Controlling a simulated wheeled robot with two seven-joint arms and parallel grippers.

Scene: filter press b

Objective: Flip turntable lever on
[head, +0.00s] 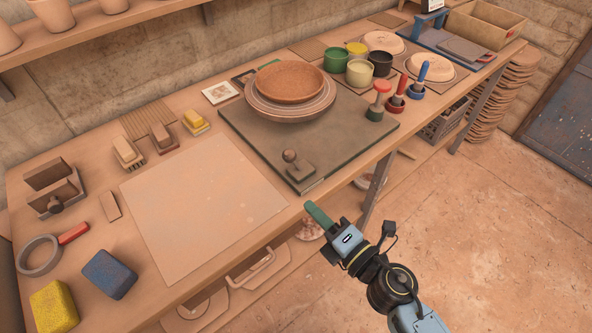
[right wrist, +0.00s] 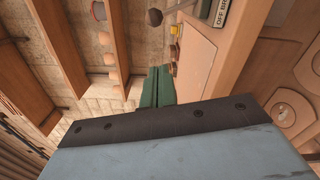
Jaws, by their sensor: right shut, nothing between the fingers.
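The turntable (head: 290,107) stands on a dark flat base (head: 243,133) and carries a wide terracotta bowl (head: 290,80). The lever (head: 290,156), with a round brown knob, sits on a small plate at the base's near corner. My right gripper (head: 318,214), with green fingers, is shut and empty. It is just off the table's front edge, in front of the lever and apart from it. Its fingers (right wrist: 156,88) also show in the right wrist view. My left gripper is not in view.
A pale mat (head: 203,208) lies left of the base. Glaze cups (head: 358,72) and red and blue handled tools (head: 420,78) stand at the right. A lower shelf lies under the table.

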